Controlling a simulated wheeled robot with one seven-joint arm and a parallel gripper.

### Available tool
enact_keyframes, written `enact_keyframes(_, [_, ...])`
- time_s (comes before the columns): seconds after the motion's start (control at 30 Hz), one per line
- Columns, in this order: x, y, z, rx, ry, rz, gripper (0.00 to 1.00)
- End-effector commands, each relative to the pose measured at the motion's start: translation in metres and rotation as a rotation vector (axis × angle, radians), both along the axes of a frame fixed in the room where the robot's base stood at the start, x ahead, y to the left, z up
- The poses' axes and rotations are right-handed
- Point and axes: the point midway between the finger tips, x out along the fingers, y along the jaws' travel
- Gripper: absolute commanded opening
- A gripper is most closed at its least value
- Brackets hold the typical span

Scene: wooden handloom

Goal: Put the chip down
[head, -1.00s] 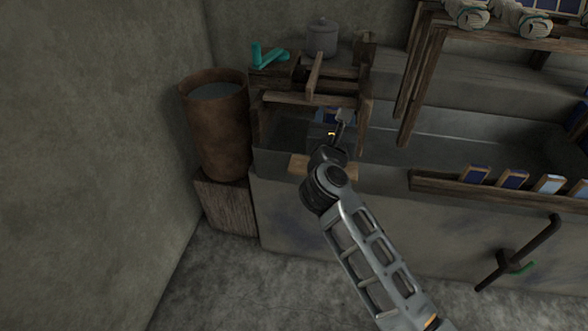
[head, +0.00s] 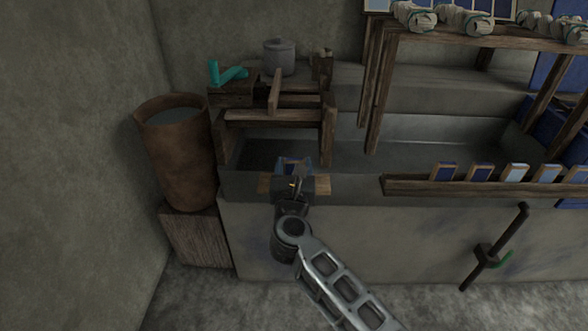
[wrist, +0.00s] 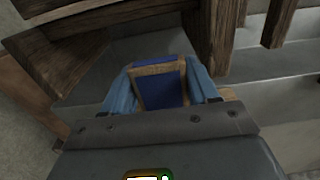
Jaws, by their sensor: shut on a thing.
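The chip (wrist: 162,85) is a small blue plate with a tan wooden edge. In the wrist view it sits between the two light blue fingers of my gripper (wrist: 161,88), which is shut on it. In the head view my gripper (head: 294,168) holds the chip just above or behind a pale wooden board (head: 322,185) on the front rim of the stone trough (head: 350,190). My gripper and wrist cover the middle of the board. I cannot tell whether the chip touches the board.
A wooden rack (head: 405,186) with several blue and white chips lies along the rim to the right. A wooden frame (head: 270,116) stands over the trough behind my gripper. A rusty barrel (head: 178,160) stands at left. A dark handle (head: 493,248) juts from the front wall.

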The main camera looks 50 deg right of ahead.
Motion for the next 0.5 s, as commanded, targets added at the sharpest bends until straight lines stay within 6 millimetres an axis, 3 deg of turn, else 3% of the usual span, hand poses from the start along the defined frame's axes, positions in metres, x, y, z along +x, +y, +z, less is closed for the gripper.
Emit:
enact_keyframes(0.23, [0.0002,0.0,-0.0027,0.0,0.0,0.0,0.3])
enact_keyframes(0.27, [0.0002,0.0,-0.0026,0.001,-0.001,0.0,0.6])
enact_keyframes(0.5, [0.0002,0.0,-0.0015,0.001,-0.001,0.0,0.83])
